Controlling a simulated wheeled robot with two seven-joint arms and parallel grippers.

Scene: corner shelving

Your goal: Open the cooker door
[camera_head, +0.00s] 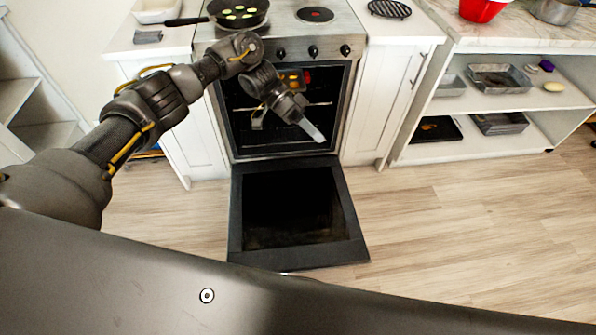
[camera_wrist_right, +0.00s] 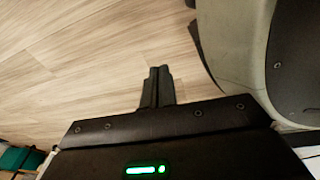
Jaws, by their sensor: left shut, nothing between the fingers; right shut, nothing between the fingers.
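The cooker (camera_head: 279,42) stands at the top centre of the head view. Its door (camera_head: 352,226) is folded down and lies about flat, low in front of the dark oven opening. My left gripper (camera_head: 316,134) is in front of the lower oven opening, above the door's hinge side. It looks shut and holds nothing. Whether it touches the door cannot be told. Part of the oven's inside (camera_head: 333,90) is hidden behind my left arm. My right gripper (camera_wrist_right: 159,72) shows only in the right wrist view, shut and empty over the wooden floor.
A pan (camera_head: 237,14) with food sits on the hob, its handle pointing left. White cabinets flank the cooker. An open shelf unit (camera_head: 492,118) with trays stands on the right. The wooden floor (camera_head: 470,225) right of the door is clear.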

